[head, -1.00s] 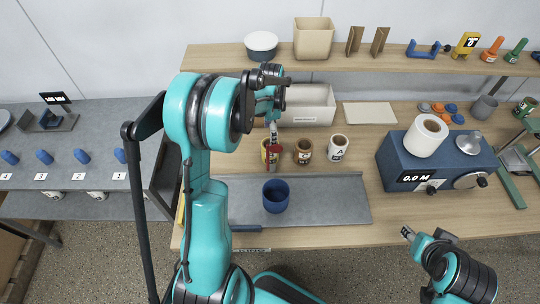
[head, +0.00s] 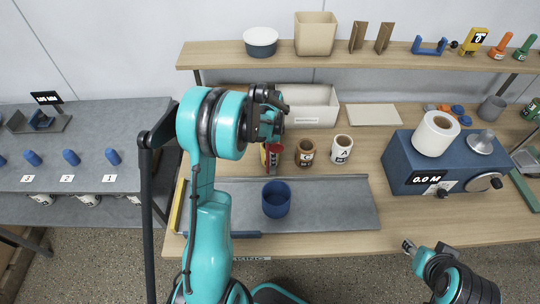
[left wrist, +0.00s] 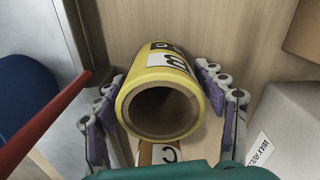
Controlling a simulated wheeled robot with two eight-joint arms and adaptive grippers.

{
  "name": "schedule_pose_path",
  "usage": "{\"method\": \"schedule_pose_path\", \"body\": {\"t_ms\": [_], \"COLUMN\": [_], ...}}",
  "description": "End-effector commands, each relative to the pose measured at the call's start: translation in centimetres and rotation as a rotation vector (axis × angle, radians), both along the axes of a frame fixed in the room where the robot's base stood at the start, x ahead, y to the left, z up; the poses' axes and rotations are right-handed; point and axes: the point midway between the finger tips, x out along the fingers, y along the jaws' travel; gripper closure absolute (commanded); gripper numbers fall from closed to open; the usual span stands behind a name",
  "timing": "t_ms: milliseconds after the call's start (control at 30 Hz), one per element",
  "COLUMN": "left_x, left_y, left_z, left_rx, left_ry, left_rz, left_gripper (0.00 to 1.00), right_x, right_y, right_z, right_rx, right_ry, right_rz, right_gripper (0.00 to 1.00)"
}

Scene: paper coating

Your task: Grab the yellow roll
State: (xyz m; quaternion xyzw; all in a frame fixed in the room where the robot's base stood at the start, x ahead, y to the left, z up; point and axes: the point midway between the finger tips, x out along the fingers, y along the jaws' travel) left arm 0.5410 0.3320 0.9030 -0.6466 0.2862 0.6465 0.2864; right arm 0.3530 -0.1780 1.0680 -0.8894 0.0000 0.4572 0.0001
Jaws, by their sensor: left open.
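The yellow roll, marked B, stands on the table (head: 330,178). In the left wrist view the yellow roll (left wrist: 158,65) is large, with its brown hollow core facing the camera. In the left wrist view the open fingers of my left gripper (left wrist: 165,100) stand on both sides of the roll. Whether they touch it I cannot tell. My right gripper (head: 408,246) is low at the right, away from the roll; its finger opening is too small to tell.
A brown roll (head: 305,157) marked C and a white roll (head: 341,155) marked A stand to the right. A red bar (left wrist: 48,122) runs beside the left fingers. A blue cup (head: 276,203) is in front; a white bin (head: 318,112) stands behind. A blue machine (head: 400,165) is at right.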

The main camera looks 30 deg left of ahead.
Motion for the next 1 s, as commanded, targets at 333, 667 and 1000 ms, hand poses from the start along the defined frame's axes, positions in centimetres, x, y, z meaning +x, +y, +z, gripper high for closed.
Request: {"method": "schedule_pose_path", "body": {"t_ms": [333, 667, 1000], "left_x": [0.0, 0.0, 0.0], "left_y": [0.0, 0.0, 0.0], "left_z": [-1.3, -1.3, 2.7], "left_rx": [0.0, 0.0, 0.0], "left_ry": [0.0, 0.0, 0.0], "left_rz": [0.0, 0.0, 0.0], "left_gripper": [0.38, 0.73, 0.73], "right_x": [0.0, 0.0, 0.0], "right_y": [0.0, 0.0, 0.0], "right_z": [-0.4, -0.4, 0.9], "right_rx": [0.0, 0.0, 0.0], "right_ry": [0.0, 0.0, 0.0], "right_rz": [0.0, 0.0, 0.0], "right_gripper": [0.6, 0.6, 0.6]}}
